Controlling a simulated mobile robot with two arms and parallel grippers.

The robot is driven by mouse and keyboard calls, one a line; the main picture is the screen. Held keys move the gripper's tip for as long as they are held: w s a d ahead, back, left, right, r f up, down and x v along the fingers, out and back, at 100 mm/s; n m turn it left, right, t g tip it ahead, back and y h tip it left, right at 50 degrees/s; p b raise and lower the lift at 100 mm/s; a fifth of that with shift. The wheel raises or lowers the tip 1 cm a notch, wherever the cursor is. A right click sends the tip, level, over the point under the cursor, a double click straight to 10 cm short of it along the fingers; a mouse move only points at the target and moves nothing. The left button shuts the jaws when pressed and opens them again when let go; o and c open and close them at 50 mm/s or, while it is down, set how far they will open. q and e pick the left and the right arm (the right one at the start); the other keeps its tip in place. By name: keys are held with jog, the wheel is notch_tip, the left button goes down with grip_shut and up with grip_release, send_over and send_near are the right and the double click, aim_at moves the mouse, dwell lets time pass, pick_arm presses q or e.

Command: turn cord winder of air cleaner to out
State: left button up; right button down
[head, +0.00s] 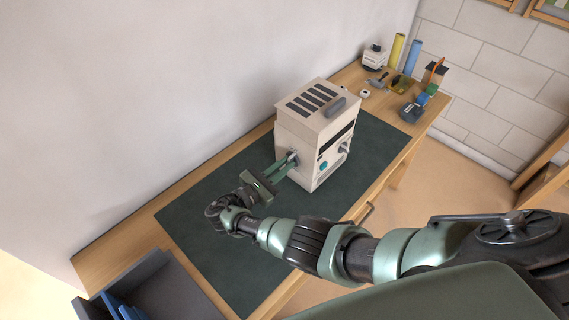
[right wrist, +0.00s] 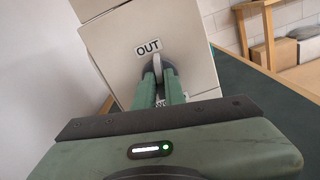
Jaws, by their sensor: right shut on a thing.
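The air cleaner (head: 310,135) is a cream box with dark top vents and a handle, standing upright on a dark green mat. Its side panel shows in the right wrist view (right wrist: 120,45) with an "OUT" label (right wrist: 148,47). Just below the label is the cord winder (right wrist: 160,80), a grey knob on a dark round base. My right gripper (right wrist: 161,92) is shut on the cord winder, its green fingers on either side of it. In the head view my right gripper (head: 285,164) reaches the cleaner's left side. The fingers hide part of the winder. My left gripper is not in view.
The green mat (head: 240,265) covers much of the wooden bench (head: 125,240). Small tools, a yellow roll (head: 397,50) and a blue roll (head: 413,56) are at the far end. A dark grey bin (head: 165,290) is at lower left. The mat left of the cleaner is clear.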

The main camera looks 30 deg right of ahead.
jog(key=shift+n, duration=1.2)
jog(key=shift+f, duration=0.1)
jog(key=c, duration=1.5)
grip_release()
jog(key=shift+p, duration=0.3)
notch_tip(320, 180, up, 9)
jog(key=p, duration=0.5)
jog(key=shift+r+p, duration=0.2)
jog(key=shift+p, duration=0.1)
notch_tip(320, 180, up, 11)
jog(key=shift+f+p, duration=0.15)
jog(key=shift+p, duration=0.35)
